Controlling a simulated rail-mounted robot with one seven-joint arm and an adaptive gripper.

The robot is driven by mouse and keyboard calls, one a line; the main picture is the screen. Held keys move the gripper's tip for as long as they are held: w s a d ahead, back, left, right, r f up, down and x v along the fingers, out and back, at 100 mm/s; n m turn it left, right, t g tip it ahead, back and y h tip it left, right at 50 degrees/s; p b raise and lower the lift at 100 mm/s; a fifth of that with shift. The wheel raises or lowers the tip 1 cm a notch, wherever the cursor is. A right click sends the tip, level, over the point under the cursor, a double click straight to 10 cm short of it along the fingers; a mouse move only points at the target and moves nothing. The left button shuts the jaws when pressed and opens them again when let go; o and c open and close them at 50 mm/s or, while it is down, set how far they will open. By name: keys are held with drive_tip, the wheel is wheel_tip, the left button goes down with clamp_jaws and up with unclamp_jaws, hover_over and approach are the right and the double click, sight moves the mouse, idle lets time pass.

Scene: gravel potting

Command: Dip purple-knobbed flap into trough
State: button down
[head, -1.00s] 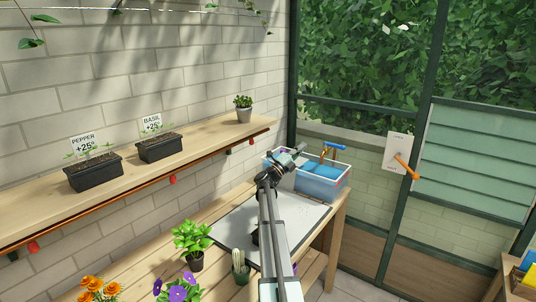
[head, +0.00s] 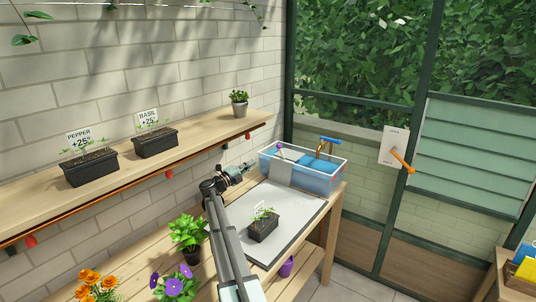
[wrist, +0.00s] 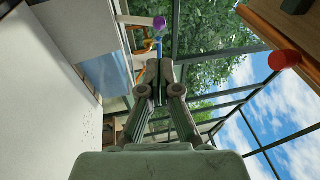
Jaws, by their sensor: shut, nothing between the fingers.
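The trough (head: 330,182) is a clear-walled box with blue inside at the far end of the bench. A grey flap (head: 279,173) stands at its left front side, with a pale stalk rising from it. The purple knob (wrist: 160,22) shows at the stalk's end in the wrist view, beyond my fingertips. My gripper (head: 248,167) is left of the trough and flap, above the bench, apart from both. In the wrist view its fingers (wrist: 160,66) are together and empty. Whether the flap's lower edge touches the trough cannot be told.
A potted seedling (head: 263,227) stands on the pale mat (head: 290,205). A tap with a blue handle (head: 330,141) rises behind the trough. The wall shelf (head: 215,133), with a red knob (wrist: 284,60) beneath, runs close to my gripper. Potted plants stand at the near left.

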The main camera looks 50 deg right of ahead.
drive_tip(key=p+x, duration=0.4)
drive_tip(key=x, duration=1)
